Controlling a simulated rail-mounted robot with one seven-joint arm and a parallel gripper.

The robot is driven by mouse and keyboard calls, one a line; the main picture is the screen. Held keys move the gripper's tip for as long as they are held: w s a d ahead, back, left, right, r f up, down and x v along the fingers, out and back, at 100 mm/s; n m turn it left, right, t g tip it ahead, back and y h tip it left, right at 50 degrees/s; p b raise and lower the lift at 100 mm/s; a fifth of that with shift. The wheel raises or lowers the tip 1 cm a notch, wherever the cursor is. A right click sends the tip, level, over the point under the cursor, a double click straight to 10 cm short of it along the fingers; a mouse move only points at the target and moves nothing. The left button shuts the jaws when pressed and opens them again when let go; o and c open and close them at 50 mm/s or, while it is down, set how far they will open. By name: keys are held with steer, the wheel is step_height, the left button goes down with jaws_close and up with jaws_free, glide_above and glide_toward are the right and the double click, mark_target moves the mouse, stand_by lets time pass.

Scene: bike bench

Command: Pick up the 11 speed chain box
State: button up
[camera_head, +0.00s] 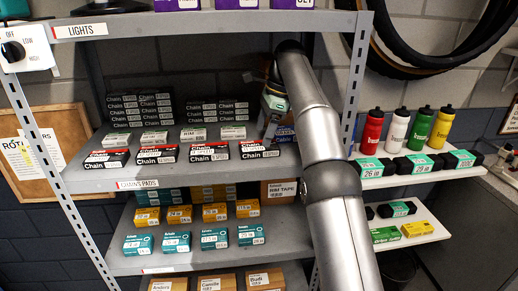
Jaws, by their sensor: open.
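Chain boxes stand on the shelf marked "CHAINS PADS" (138,184). The front row has a left box (107,159), a second box (158,154), a third box (209,151) and a right box (259,150). My gripper (273,77) is at the shelf's right rear, mostly hidden by my arm. It is open, above and behind the right front box; its fingertips are unclear.
Smaller boxes (193,134) sit behind the front row, with dark stacked chain boxes (140,108) at the back. A grey upright (354,75) stands right of my arm. The upper shelf (200,23) lies overhead. Bottles (420,128) stand on the right shelf.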

mark_target(259, 145)
steer(key=shift+x, duration=2.1)
steer(key=c, duration=1.3)
